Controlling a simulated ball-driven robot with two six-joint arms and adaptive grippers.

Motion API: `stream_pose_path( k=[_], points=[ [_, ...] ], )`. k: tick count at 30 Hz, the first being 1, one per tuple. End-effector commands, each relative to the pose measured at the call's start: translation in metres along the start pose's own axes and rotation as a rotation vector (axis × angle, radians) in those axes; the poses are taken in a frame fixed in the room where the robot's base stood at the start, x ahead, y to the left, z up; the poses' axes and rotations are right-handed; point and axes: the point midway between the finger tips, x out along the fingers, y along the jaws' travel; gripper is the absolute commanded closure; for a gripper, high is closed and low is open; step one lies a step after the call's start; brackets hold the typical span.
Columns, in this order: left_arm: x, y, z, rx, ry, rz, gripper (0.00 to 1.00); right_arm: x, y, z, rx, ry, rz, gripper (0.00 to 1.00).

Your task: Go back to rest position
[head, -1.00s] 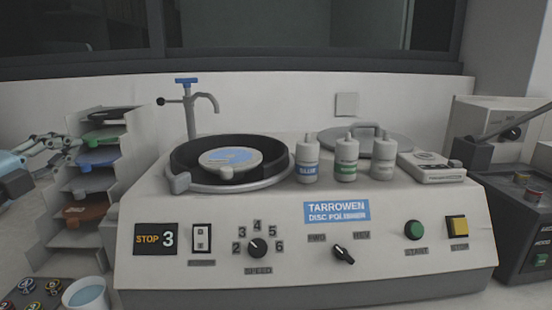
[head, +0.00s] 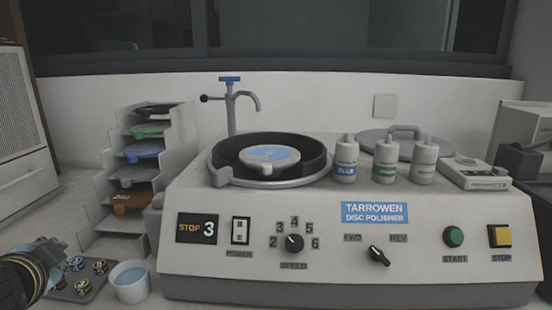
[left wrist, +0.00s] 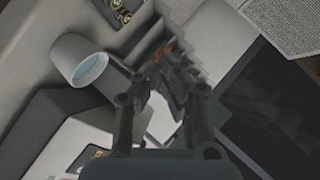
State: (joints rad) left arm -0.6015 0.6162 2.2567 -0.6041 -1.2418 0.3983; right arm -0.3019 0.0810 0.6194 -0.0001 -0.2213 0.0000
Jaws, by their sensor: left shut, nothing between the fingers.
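My left gripper (head: 52,252) is at the lower left of the head view, above the small tray and left of the disc rack (head: 188,150). In the left wrist view its fingers (left wrist: 168,85) are shut with nothing between them. The disc polisher (head: 345,277) stands in the middle, with a pale blue-topped disc holder (head: 270,154) on its dark wheel. Its display reads STOP 3. My right gripper is in neither view.
A white cup of bluish liquid (head: 131,284) and a tray of coloured round pieces (head: 62,291) are close to my left gripper. The cup also shows in the left wrist view (left wrist: 68,52). Several bottles (head: 384,172) stand on the polisher. A pale cabinet (head: 22,170) is at far left.

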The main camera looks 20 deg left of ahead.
Motion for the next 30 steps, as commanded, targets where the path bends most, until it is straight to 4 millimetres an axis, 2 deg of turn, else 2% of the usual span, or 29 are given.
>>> stream_pose_path(
  k=[1, 3, 6, 12, 16, 17, 18, 26, 30],
  points=[
    [-0.017, 0.027, 0.011, -0.056, -0.083, 0.096, 1.0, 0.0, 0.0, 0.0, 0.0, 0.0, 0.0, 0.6],
    [-0.039, 0.057, 0.021, -0.096, -0.17, 0.217, 1.0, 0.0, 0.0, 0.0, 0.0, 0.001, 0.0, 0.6],
    [-0.069, 0.092, 0.025, -0.135, -0.252, 0.37, 1.0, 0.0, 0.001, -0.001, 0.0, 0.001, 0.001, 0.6],
    [-0.126, 0.141, 0.018, -0.184, -0.33, 0.633, 1.0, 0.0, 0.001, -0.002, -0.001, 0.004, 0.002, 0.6],
    [-0.162, 0.164, 0.006, -0.207, -0.344, 0.788, 1.0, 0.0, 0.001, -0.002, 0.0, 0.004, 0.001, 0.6],
    [-0.165, 0.17, 0.005, -0.207, -0.347, 0.812, 1.0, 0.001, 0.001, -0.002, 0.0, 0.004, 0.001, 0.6],
    [-0.151, 0.182, 0.014, -0.198, -0.357, 0.802, 1.0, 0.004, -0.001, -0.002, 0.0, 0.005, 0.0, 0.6],
    [-0.095, 0.254, 0.055, -0.191, -0.394, 0.8, 1.0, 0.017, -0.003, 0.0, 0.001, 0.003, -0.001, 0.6],
    [-0.064, 0.302, 0.093, -0.186, -0.421, 0.802, 1.0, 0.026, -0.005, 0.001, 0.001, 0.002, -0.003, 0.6]
  ],
)
